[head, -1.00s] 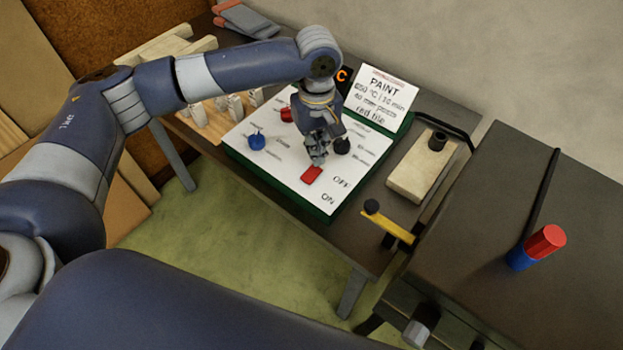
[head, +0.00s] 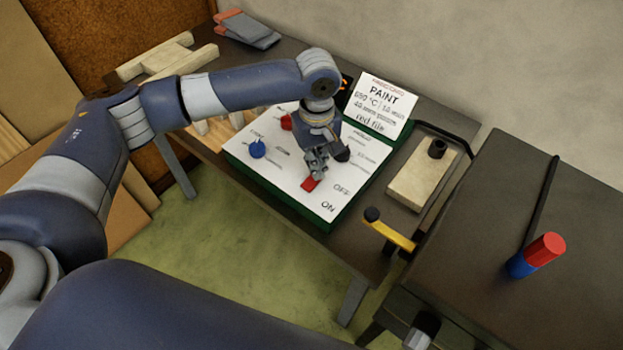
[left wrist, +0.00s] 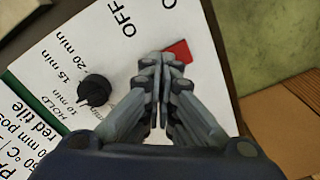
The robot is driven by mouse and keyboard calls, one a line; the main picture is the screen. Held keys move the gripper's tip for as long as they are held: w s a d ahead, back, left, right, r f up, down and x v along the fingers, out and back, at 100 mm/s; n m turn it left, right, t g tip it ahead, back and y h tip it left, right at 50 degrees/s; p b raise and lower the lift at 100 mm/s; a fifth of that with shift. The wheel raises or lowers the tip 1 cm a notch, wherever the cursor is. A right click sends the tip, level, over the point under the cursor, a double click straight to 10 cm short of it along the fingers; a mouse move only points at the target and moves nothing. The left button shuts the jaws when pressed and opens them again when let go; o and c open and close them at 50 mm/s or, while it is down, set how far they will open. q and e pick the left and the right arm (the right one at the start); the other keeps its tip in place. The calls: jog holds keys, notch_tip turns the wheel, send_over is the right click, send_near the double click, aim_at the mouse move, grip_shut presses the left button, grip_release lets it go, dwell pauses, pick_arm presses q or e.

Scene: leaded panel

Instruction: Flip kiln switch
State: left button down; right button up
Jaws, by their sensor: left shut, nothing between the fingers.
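The kiln switch is a red rocker (head: 310,184) on the white control panel (head: 277,175), beside the OFF and ON labels. My left gripper (head: 318,174) is shut and empty, its fingertips right at the switch and partly covering it. In the left wrist view the shut fingertips (left wrist: 160,62) overlap the lower left edge of the red switch (left wrist: 179,51). I cannot tell whether they touch it, or which way the switch is tipped. My right gripper is not in view.
A black knob (left wrist: 95,89), a blue knob (head: 257,149) and a red knob (head: 286,122) stand on the panel. A PAINT card (head: 379,104) stands behind it. A yellow handle (head: 390,233) and a red-and-blue cylinder (head: 537,255) are to the right.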

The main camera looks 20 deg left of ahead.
pick_arm(q)
jog(key=shift+f, duration=0.15)
dwell(0.7)
jog(key=shift+f, duration=0.4)
jog(key=shift+s+f, duration=0.1)
jog(key=shift+f, duration=0.5)
dwell(0.3)
jog(key=shift+r+p, duration=0.8)
jog(key=shift+p, duration=0.25)
jog(key=shift+r+p, duration=0.85)
jog(key=shift+p, duration=0.15)
notch_tip(320, 180, up, 4)
jog(key=p, duration=0.5)
jog(key=shift+f, duration=0.1)
